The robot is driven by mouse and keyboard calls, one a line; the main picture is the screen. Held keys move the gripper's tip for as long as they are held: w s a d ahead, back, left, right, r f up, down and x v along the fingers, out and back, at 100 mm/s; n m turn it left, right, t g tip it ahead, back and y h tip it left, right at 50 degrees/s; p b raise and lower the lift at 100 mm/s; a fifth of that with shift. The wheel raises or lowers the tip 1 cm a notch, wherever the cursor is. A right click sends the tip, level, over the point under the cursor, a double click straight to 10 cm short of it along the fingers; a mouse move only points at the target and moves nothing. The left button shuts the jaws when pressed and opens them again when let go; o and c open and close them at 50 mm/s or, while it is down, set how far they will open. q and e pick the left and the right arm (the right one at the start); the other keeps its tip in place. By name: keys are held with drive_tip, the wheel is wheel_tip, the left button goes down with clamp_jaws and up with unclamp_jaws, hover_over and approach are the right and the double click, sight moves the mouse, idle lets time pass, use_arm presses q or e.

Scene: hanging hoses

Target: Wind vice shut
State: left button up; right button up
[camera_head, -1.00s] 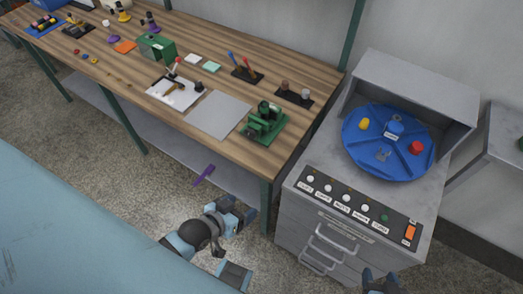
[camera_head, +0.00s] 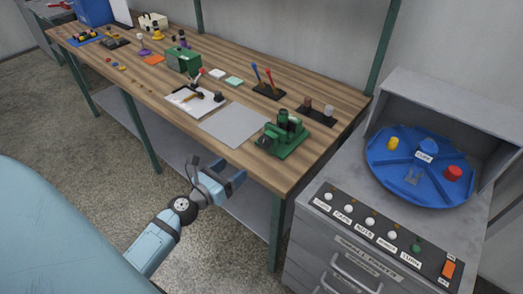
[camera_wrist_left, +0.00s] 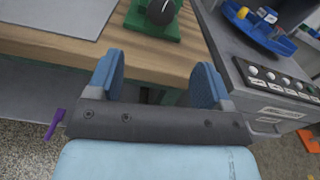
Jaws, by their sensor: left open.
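The green vice (camera_head: 283,137) stands on the front right part of the wooden workbench (camera_head: 150,78). In the left wrist view its green base (camera_wrist_left: 140,22) and a dark round part (camera_wrist_left: 160,12) show at the top edge, and the rest is cut off. I cannot tell how far its jaws are apart. My left gripper (camera_head: 230,174) is open and empty just off the bench's front edge, to the left of and nearer than the vice. In the left wrist view its two blue fingers (camera_wrist_left: 159,75) are spread, short of the vice. My right gripper is out of view.
A grey sheet (camera_head: 232,121) lies left of the vice. A dark holder (camera_head: 316,115) with two pegs stands behind it. A grey cabinet with buttons (camera_head: 385,232) and a blue turntable (camera_head: 420,180) is on the right. A purple piece (camera_wrist_left: 55,124) lies low at left.

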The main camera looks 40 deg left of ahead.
sight(263, 144)
use_arm(q)
drive_tip(key=w, duration=0.4)
drive_tip(key=w+p, duration=0.1)
drive_tip(key=w, duration=0.3)
drive_tip(key=w+d+p, duration=0.1)
drive_tip(key=w, duration=0.3)
drive_tip(key=shift+r, duration=0.1)
drive_tip(key=shift+w+d, duration=0.1)
drive_tip(key=shift+w, duration=0.6)
drive_tip(key=shift+c, duration=0.4)
drive_tip(key=c, duration=0.8)
drive_tip(key=shift+c, duration=0.2)
drive_tip(key=shift+m, duration=0.4)
